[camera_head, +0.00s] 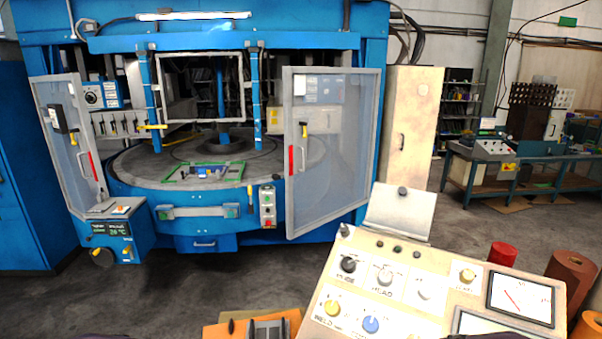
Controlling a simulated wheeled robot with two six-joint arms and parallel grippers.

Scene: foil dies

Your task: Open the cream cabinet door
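The cream cabinet (412,100) stands tall on the floor, right of the blue machine, in the head view. Its door looks shut, with a small dark handle (401,142) about halfway up. A small pale round mark sits near the top. The cabinet's lower part is partly hidden behind the cream control console. Neither of my grippers can be made out in this view.
The cream control console (375,310) with knobs and a raised flap (400,212) fills the front right. The blue machine (230,220) has clear doors swung open, one (330,150) near the cabinet. A blue workbench (510,165) stands right. Grey floor (190,290) is open at front left.

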